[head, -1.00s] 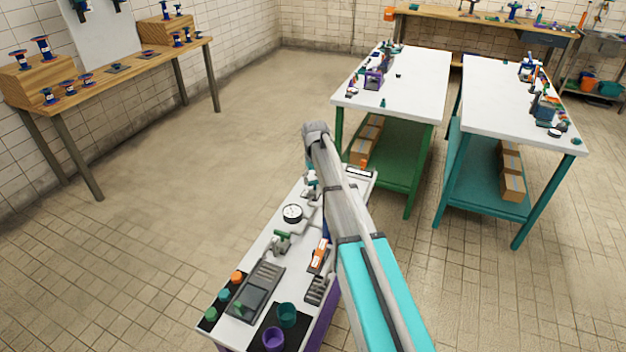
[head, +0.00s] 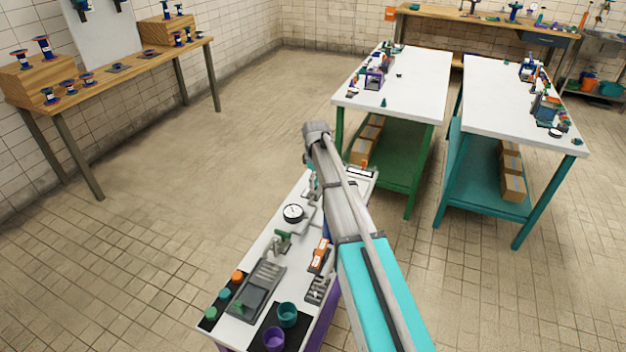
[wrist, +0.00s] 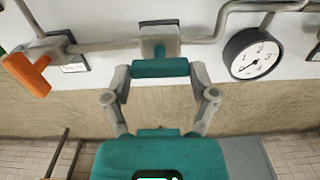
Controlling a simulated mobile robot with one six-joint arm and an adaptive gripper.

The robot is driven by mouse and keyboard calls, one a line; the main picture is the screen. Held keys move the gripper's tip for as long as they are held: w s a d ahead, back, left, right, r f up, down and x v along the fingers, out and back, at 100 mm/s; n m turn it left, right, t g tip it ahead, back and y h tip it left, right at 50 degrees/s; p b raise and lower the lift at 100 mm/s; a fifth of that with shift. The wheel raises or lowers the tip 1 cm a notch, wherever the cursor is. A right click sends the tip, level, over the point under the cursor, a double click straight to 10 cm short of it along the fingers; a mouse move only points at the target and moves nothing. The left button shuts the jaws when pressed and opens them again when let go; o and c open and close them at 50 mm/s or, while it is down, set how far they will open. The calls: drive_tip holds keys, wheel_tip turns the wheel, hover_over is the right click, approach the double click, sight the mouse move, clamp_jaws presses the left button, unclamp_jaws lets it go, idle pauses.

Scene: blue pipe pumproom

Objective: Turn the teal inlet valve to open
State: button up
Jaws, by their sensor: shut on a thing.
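The teal valve handle (wrist: 160,68) is a short bar lying sideways across the picture in the wrist view. It sits on a grey body on a pipe that runs along a white panel. My gripper (wrist: 161,79) has one finger at each end of the bar and is shut on it. In the head view my arm hides the gripper and most of this valve.
A dial gauge (wrist: 254,54) is right of the valve, and an orange handle (wrist: 28,75) is on the left. Two white-topped tables (head: 405,85) stand beyond my arm.

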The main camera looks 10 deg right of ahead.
drive_tip(key=shift+w+d+n, duration=0.1)
drive_tip(key=shift+w+n, duration=0.05)
drive_tip(key=shift+n, duration=0.15)
drive_tip(key=o, duration=1)
drive_tip(key=shift+o, duration=0.2)
drive_tip(key=shift+r, duration=0.1)
